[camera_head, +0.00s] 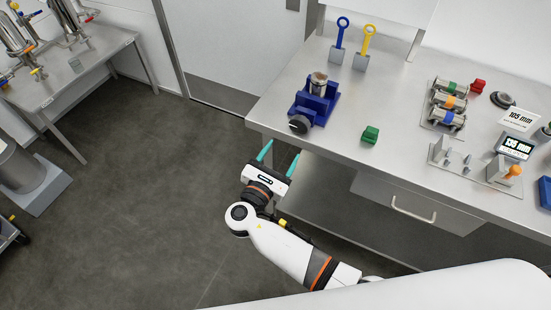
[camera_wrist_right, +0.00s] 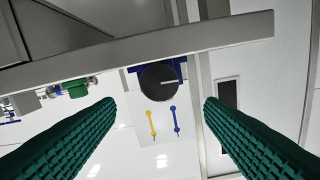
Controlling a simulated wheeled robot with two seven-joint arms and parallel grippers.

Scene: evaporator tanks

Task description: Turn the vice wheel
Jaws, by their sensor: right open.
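The blue vice (camera_head: 318,103) stands at the table's front left corner, with a metal cylinder (camera_head: 318,85) in its jaws. Its black round wheel (camera_head: 299,124) faces the table's front edge. In the right wrist view the wheel (camera_wrist_right: 159,81) shows face-on with a pale line across it, and the blue vice is mostly hidden behind it. My right gripper (camera_head: 279,158) is open and empty, in front of the table edge and short of the wheel. In its wrist view the two green fingers lie left and right of the wheel, apart from it. My left gripper is not in view.
A green block (camera_head: 370,134) sits right of the vice. Blue (camera_head: 339,40) and yellow (camera_head: 365,47) handled tools stand behind it. The table (camera_head: 285,95) has a front edge close to my gripper and a drawer (camera_head: 410,205) below.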

